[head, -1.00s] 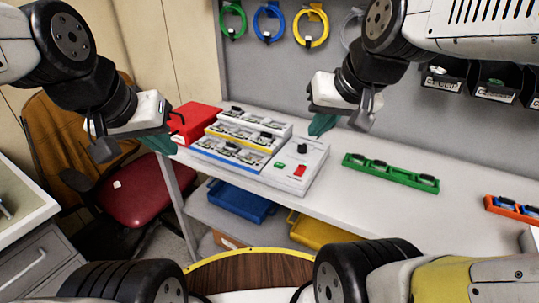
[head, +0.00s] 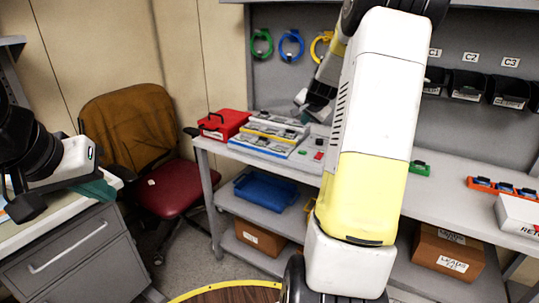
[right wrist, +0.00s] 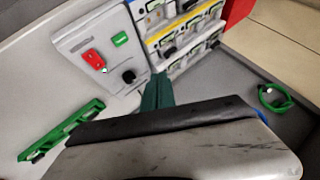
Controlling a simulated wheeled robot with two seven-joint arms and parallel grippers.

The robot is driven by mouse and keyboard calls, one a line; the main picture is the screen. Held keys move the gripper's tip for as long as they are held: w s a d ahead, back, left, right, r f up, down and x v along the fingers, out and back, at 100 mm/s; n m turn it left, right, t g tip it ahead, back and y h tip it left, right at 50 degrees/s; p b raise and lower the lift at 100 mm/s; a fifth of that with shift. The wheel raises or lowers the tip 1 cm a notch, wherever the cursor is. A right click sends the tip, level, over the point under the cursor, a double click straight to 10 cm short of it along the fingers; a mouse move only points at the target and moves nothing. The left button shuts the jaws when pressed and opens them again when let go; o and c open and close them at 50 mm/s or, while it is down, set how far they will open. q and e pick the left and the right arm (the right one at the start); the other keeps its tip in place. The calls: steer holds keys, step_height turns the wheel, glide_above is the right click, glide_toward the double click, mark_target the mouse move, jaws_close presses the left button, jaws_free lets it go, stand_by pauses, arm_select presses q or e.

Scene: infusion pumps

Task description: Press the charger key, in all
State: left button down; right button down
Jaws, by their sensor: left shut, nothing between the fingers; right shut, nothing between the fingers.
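A pale control box (head: 313,150) on the bench carries a green key (head: 320,141) and a red key (head: 318,155). In the right wrist view the box (right wrist: 80,40) shows its red key (right wrist: 93,59), green key (right wrist: 120,39) and black knob (right wrist: 128,76). Stepped rows of pumps (right wrist: 180,30) adjoin it. My right gripper (right wrist: 157,92) is shut and empty, its teal fingers appearing beside the knob; contact cannot be told. My left gripper (head: 98,191) is shut and empty at the far left, by the cabinet top. No lettering marks the charger key legibly.
A red case (head: 224,124) stands left of the pump rows (head: 270,133). A green strip (right wrist: 62,130) lies on the bench. A grey drawer cabinet (head: 70,255) and a red chair (head: 170,187) stand left. My right arm hides part of the bench.

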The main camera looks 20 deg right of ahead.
mark_target(303, 153)
steer(key=shift+w+f, duration=0.15)
steer(key=shift+f, duration=0.3)
steer(key=shift+f, duration=4.4)
steer(key=shift+f, duration=0.45)
steer(key=shift+f, duration=0.4)
steer(key=shift+r, duration=0.85)
